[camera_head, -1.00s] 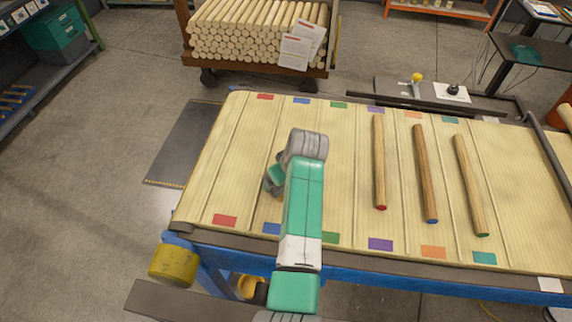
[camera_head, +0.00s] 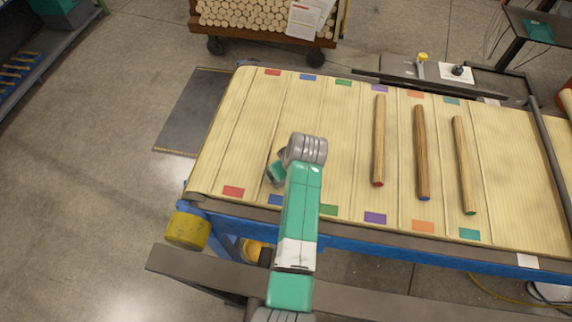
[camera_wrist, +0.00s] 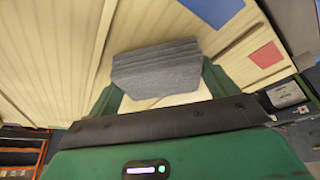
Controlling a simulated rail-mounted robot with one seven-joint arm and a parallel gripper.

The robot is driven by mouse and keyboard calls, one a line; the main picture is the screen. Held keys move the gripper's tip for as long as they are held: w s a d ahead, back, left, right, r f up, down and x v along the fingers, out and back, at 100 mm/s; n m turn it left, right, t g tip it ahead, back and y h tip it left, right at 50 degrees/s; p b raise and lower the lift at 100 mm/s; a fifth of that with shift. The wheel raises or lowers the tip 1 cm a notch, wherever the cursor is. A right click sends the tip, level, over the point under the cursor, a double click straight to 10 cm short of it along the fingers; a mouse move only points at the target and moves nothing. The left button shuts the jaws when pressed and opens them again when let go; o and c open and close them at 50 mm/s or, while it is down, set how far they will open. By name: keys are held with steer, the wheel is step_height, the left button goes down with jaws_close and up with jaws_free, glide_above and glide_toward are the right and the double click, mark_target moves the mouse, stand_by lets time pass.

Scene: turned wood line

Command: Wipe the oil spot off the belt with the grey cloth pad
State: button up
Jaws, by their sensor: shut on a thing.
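The grey cloth pad (camera_wrist: 157,68) is held between the green fingers of my gripper (camera_wrist: 160,84) in the wrist view. The pad looks layered and lies over the cream ribbed belt (camera_wrist: 50,60); I cannot tell whether it touches the belt. In the head view my arm reaches over the left part of the belt (camera_head: 225,140), and its end hides the pad and most of the gripper. No oil spot shows in either view; it may be hidden under the arm or the pad.
Several turned rods, including a dark one (camera_head: 422,150), lie across the belt right of my arm. Coloured patches, such as a red one (camera_head: 233,191), line both belt edges. A blue frame (camera_head: 400,245) runs along the near side. A cart of wood (camera_head: 262,38) stands behind.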

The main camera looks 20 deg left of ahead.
steer(key=shift+w+a+f+b, duration=0.1)
steer(key=shift+w+a+b, duration=0.05)
steer(key=shift+w+b, duration=0.8)
steer(key=shift+w+a+f+b, duration=0.1)
steer(key=shift+w+a+b, duration=0.1)
steer(key=shift+w+b, duration=0.65)
steer(key=shift+w+a+f+b, duration=0.15)
steer(key=shift+w+b, duration=0.55)
steer(key=shift+b, duration=0.45)
steer(key=w+b, duration=0.2)
steer(key=b, duration=0.2)
steer(key=w+a+b, duration=0.1)
steer(key=w+b, duration=0.1)
steer(key=b, duration=0.2)
steer(key=shift+w+r, duration=0.1)
steer(key=shift+w, duration=0.15)
steer(key=shift+w+r+b, duration=0.1)
steer(key=shift+r+b, duration=0.1)
steer(key=shift+b, duration=0.1)
step_height(320, 180, up, 4)
steer(key=p, duration=0.3)
steer(key=shift+f, duration=0.1)
steer(key=shift+r+p, duration=1.8)
steer(key=shift+r, duration=0.4)
